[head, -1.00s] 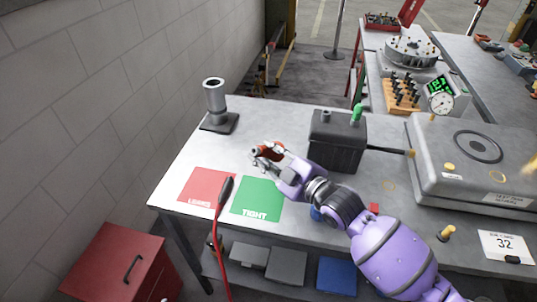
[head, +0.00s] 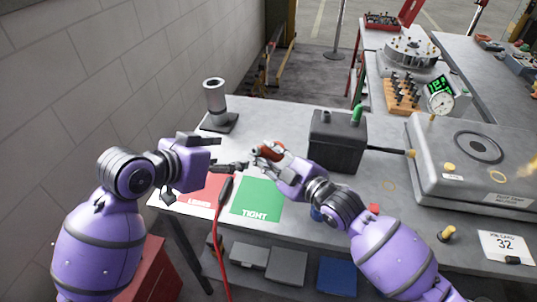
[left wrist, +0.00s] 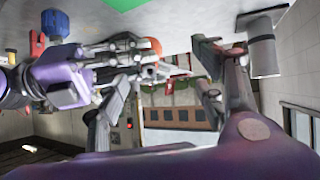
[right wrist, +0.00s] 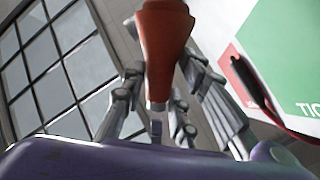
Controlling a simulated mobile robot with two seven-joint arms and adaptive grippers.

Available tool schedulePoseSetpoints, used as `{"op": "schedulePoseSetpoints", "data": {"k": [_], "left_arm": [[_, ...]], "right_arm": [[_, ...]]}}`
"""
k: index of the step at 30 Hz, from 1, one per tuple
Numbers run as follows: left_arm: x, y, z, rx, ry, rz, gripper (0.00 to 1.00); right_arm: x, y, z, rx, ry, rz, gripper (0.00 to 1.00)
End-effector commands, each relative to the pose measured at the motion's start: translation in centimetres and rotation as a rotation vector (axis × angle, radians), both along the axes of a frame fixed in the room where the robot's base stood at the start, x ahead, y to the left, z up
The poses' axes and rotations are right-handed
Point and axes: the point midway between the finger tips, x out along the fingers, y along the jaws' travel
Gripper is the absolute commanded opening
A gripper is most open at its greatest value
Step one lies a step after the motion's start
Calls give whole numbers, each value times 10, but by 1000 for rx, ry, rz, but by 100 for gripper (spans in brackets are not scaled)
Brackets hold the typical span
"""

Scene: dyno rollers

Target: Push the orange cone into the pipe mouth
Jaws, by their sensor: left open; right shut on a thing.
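The orange cone (head: 271,149) is held in my right gripper (head: 262,155) above the bench. In the right wrist view the cone (right wrist: 160,45) stands between the fingers, its narrow end toward the palm. The grey pipe (head: 215,95) stands upright on a dark base at the back left of the bench, apart from both grippers; its mouth faces up. It also shows in the left wrist view (left wrist: 263,52). My left gripper (head: 230,152) is open and empty, left of the cone, fingers pointing toward it. In the left wrist view the right fingers partly hide the cone (left wrist: 150,48).
A red LOOSE mat (head: 186,199) and green TIGHT mat (head: 257,199) lie at the front left. A dark box (head: 337,140) stands right of the cone. A brick wall (head: 90,80) borders the left.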

Motion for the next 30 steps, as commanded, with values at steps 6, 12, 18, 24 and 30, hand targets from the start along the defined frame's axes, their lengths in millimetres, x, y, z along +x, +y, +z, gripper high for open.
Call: {"op": "schedulePoseSetpoints", "data": {"k": [6, 12, 18, 24, 30], "left_arm": [[-3, -11, 26, 99, -24, -148, 63], [2, -19, 21, 110, -23, -167, 63], [17, -36, 5, 108, -23, -166, 63], [33, -52, -13, 110, -25, -165, 63], [45, -65, -25, 110, -26, -164, 63]], "right_arm": [[0, 0, 0, 1, -1, 0, 0], [0, 0, 0, 1, -1, 0, 0], [0, 0, 0, 1, -1, 0, 0], [0, 0, 1, 1, -1, 0, 0], [0, 0, 1, 1, -1, 0, 0]]}}
